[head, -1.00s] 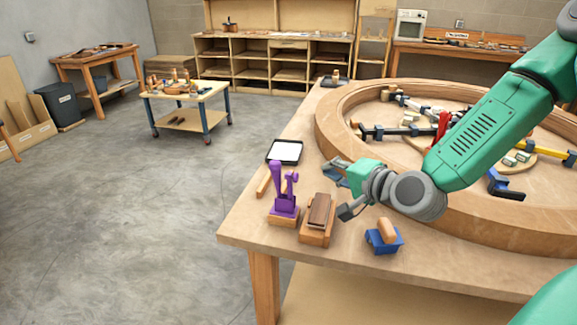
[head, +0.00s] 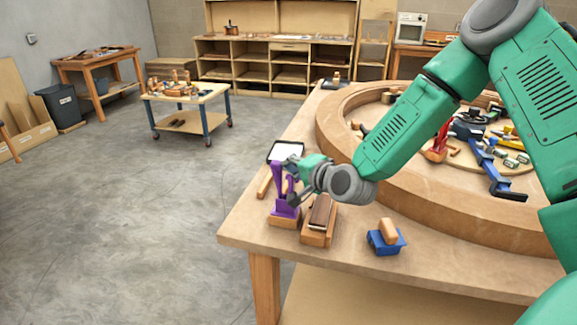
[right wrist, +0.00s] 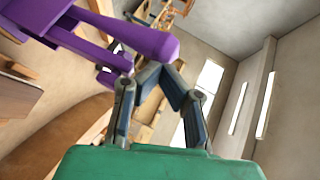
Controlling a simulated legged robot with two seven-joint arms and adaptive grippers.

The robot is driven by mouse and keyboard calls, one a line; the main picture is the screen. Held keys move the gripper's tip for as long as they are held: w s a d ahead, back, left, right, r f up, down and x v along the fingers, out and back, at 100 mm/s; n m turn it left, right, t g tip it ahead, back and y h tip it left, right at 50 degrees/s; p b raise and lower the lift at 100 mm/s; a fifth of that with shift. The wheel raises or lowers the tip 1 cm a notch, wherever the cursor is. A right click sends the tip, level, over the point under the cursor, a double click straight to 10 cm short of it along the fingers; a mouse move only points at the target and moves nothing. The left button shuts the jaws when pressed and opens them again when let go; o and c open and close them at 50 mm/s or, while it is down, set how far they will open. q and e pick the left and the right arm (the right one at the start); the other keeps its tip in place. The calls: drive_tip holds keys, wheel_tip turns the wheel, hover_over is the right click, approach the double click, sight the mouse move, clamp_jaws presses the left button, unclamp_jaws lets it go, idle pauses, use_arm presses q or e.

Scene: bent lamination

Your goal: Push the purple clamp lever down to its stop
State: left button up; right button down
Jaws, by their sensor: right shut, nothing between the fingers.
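The purple clamp lever (head: 278,180) stands upright on its purple clamp on a small wooden block (head: 284,221) at the table's near left corner. My right gripper (head: 288,174) is right at the lever, partly covering the clamp's upper part in the head view. In the right wrist view the purple lever (right wrist: 140,38) crosses the upper left, its rounded end close to the fingertips. The right gripper (right wrist: 158,72) is shut there with nothing between its fingers. Whether it touches the lever I cannot tell. My left gripper is not in view.
A wooden block with a dark top (head: 319,217) stands just right of the clamp. A blue holder with a wooden piece (head: 386,238) is farther right. A black-rimmed white tray (head: 285,151) lies behind. The large curved wooden ring (head: 440,205) fills the right of the table.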

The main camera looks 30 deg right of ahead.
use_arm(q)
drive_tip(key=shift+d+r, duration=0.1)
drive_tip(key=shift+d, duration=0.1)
use_arm(e)
drive_tip(key=shift+w+d+f, duration=0.1)
drive_tip(key=shift+d, duration=0.15)
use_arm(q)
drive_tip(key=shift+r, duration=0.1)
